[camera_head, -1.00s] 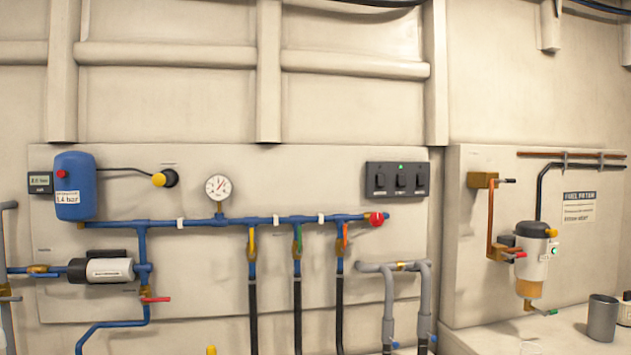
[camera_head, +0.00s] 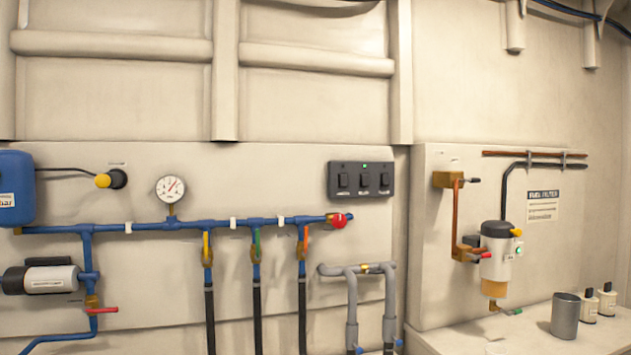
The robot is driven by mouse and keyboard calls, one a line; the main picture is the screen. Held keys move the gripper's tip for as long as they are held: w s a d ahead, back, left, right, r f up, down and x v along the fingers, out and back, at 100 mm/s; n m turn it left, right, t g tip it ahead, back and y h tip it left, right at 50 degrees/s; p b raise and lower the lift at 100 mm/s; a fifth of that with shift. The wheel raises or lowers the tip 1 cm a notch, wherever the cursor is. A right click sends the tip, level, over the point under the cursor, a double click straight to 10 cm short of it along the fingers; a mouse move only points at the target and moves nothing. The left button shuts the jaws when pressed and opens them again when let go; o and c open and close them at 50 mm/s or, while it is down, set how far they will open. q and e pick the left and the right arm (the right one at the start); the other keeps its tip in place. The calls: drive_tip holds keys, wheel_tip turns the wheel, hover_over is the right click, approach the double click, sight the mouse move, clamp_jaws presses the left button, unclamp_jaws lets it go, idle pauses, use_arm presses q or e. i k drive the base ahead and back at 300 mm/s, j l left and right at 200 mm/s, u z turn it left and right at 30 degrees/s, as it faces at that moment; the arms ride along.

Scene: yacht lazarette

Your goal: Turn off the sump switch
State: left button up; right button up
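A dark switch panel (camera_head: 361,180) is fixed to the cream wall board, right of the pressure gauge and above the red knob. It carries three black rocker switches in a row, the left one (camera_head: 343,181), the middle one (camera_head: 365,180) and the right one (camera_head: 385,180). Small labels sit under the rockers, too small to read. A green light (camera_head: 364,166) glows above the middle rocker. I cannot tell which rocker is the sump switch or which way each is tipped. Neither of my grippers is in view.
A blue pipe manifold (camera_head: 190,225) with a red end knob (camera_head: 337,221) runs below the panel. Grey looped pipes (camera_head: 350,269) stand under it. To the right are a fuel filter (camera_head: 497,257) and a counter with a grey cup (camera_head: 566,315). The wall around the panel is clear.

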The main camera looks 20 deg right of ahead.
sight(365, 179)
drive_tip(key=z, duration=0.75)
